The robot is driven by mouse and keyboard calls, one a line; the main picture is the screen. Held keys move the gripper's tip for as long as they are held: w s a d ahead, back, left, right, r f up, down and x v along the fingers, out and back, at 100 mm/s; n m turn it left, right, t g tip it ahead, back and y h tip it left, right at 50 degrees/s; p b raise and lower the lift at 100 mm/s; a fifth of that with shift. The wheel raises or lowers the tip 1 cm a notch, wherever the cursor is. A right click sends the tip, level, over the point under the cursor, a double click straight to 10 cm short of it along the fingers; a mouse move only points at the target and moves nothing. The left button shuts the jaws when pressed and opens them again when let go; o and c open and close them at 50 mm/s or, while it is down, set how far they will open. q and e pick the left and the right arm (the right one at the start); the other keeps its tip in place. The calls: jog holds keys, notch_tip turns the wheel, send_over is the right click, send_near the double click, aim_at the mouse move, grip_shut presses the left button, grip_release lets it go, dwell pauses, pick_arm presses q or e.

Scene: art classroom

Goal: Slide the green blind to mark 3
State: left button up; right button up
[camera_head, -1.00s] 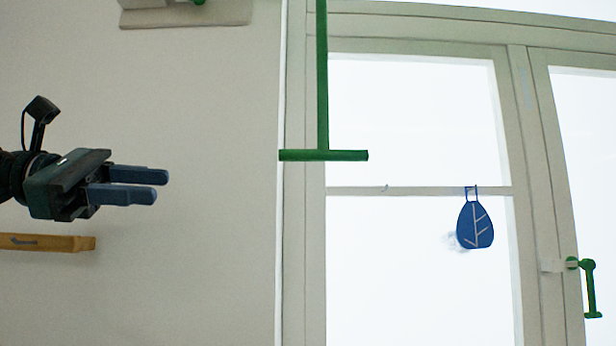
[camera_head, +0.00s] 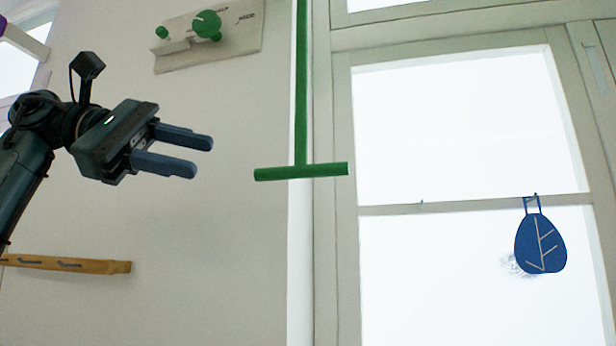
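The green blind's T-shaped pull (camera_head: 300,172) hangs from a long green rod at the window's left edge. The blind's cloth and any number marks for it are not clearly visible. My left gripper (camera_head: 204,157) is left of the pull's crossbar and slightly higher in the picture. Its two blue-grey fingers are apart with nothing between them, pointing right toward the crossbar without touching it. My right gripper is not in view.
A wall panel with green knobs (camera_head: 207,26) is above my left gripper. A wooden rail with hooks (camera_head: 75,264) is low on the left wall. A blue leaf-patterned ornament (camera_head: 540,243) hangs on the window frame (camera_head: 345,240). The wall between gripper and pull is clear.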

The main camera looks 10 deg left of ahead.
aim_at(286, 178)
pick_arm(q)
jog(key=x, duration=1.3)
jog(key=shift+f, duration=0.15)
jog(key=shift+a, duration=0.1)
jog(key=shift+c, duration=0.3)
grip_shut()
